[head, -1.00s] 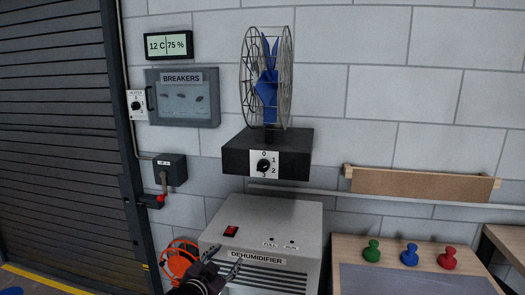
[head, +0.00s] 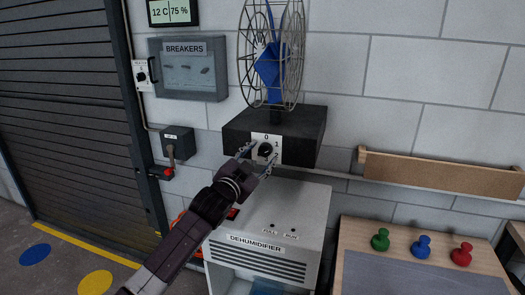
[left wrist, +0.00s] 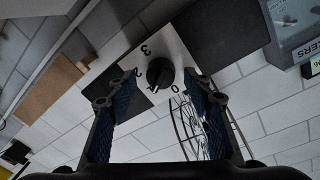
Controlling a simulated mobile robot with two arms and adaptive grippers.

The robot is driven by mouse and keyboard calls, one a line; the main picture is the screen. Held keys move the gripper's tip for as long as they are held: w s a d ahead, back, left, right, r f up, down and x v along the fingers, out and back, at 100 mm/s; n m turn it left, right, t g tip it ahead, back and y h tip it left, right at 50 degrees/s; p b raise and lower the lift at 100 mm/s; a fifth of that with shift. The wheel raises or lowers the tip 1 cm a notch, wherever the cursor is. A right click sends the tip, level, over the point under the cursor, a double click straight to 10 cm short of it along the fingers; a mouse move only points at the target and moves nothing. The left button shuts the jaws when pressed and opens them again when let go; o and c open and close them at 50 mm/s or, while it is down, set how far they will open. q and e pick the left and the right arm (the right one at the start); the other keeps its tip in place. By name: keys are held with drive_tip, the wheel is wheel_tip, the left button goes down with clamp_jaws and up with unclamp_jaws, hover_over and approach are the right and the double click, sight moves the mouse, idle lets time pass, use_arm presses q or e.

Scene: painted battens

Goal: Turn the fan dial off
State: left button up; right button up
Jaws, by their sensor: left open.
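The fan dial (head: 265,149) is a round black knob on a white plate numbered 0 to 3, on the front of the dark box (head: 302,150) under the fan (head: 272,62). In the left wrist view the dial (left wrist: 160,73) sits between the fingertips, with a gap on both sides. I cannot tell for sure which number it points to. My left gripper (head: 257,160) is open in front of the dial, its fingers to either side, partly covering the plate. My right gripper is not in view.
The dehumidifier (head: 315,208) stands below the box. The breaker panel (head: 218,88) and a red-handled switch (head: 178,143) are on the wall to the left. A wooden shelf (head: 440,173) is at the right, above a bench with green, blue and red knobs (head: 422,246).

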use_arm(q)
drive_tip(key=shift+w+d, duration=0.2)
drive_tip(key=shift+w, duration=0.45)
drive_tip(key=shift+c, duration=0.2)
drive_tip(key=c, duration=1.1)
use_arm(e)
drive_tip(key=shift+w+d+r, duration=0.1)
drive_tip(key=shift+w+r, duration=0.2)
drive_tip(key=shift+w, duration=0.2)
